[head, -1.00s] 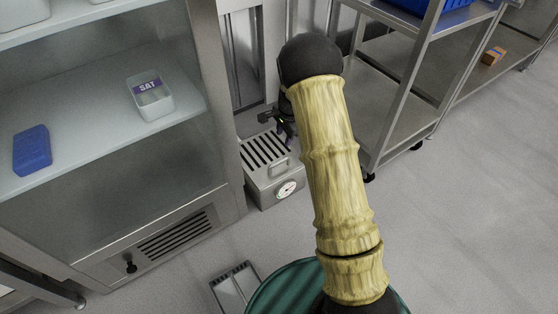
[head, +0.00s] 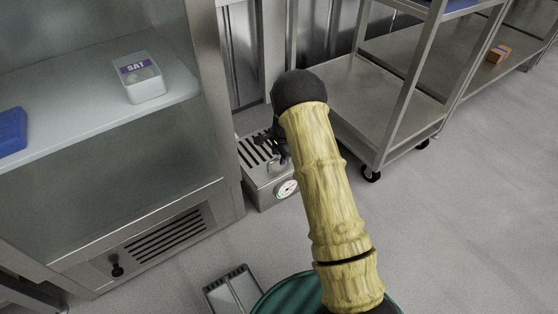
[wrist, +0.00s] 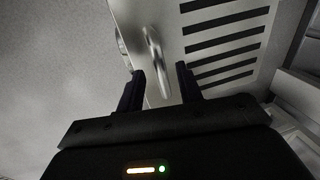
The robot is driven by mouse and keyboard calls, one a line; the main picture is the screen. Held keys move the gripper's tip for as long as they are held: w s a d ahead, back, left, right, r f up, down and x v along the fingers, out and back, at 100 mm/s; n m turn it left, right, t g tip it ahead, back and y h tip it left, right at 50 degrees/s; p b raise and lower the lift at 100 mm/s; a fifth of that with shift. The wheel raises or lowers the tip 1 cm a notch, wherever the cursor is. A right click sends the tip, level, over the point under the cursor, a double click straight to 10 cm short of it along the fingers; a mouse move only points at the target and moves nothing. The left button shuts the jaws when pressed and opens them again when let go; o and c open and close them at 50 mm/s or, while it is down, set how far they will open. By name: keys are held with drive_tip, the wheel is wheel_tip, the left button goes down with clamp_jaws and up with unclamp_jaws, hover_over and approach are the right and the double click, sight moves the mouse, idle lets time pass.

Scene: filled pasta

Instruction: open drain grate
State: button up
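A low metal box with a slotted top grate (head: 252,152) stands on the floor beside the glass-sided cabinet. The grate looks closed and also shows in the wrist view (wrist: 225,35). A bar handle (wrist: 155,58) stands by the slots, with a round dial (head: 287,189) on the box's front. My gripper (wrist: 160,70) is open, its dark fingertips on either side of the handle's near end. I cannot tell if they touch it. In the head view my gripper (head: 283,157) is above the box and partly hides the handle.
The cabinet (head: 228,120) stands close on the left, holding a labelled white container (head: 140,82) and a blue item (head: 12,132). A wheeled metal shelf cart (head: 385,110) is close on the right. A metal tray (head: 232,292) lies in front. The right floor is clear.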

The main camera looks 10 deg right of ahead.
drive_tip(key=shift+w+f, duration=0.1)
drive_tip(key=shift+f, duration=0.3)
clamp_jaws()
drive_tip(key=shift+r, duration=0.15)
